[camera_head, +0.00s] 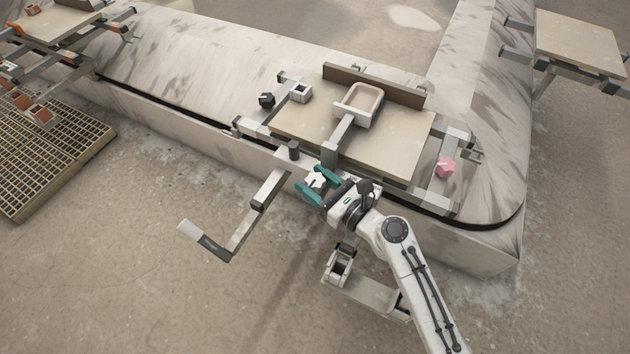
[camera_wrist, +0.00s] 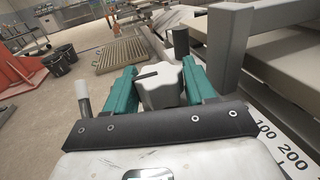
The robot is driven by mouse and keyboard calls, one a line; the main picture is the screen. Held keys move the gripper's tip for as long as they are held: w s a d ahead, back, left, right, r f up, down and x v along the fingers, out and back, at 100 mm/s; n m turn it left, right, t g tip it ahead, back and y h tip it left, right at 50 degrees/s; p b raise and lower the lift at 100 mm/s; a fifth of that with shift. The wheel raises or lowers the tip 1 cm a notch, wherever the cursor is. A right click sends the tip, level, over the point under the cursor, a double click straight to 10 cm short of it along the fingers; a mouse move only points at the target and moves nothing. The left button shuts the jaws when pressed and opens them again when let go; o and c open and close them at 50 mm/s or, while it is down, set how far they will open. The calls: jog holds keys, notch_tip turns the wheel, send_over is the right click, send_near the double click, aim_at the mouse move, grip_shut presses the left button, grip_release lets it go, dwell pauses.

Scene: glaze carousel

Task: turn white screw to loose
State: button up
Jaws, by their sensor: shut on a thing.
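The white screw (camera_head: 317,178) is a lobed white knob at the front edge of the carousel's board holder. It also shows in the wrist view (camera_wrist: 158,92), with a dark slot or mark on its face. My gripper (camera_head: 314,185) has its teal fingers on either side of the knob and is shut on it. In the wrist view my gripper (camera_wrist: 160,88) has one finger at the left and one at the right of the knob. The knob's underside and mount are hidden, and I cannot tell how tight it is.
A crank arm with a pale handle (camera_head: 195,238) reaches out at the left. A black knob (camera_head: 267,100) and a pink knob (camera_head: 446,167) sit on the frame. A square tray (camera_head: 361,104) stands above the board (camera_head: 395,143). A floor grating (camera_head: 45,155) lies far left.

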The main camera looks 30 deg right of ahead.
aim_at(323, 189)
jog(key=o, duration=1)
jog(key=shift+c, duration=0.2)
jog(key=v, duration=0.7)
jog(key=shift+s, duration=0.25)
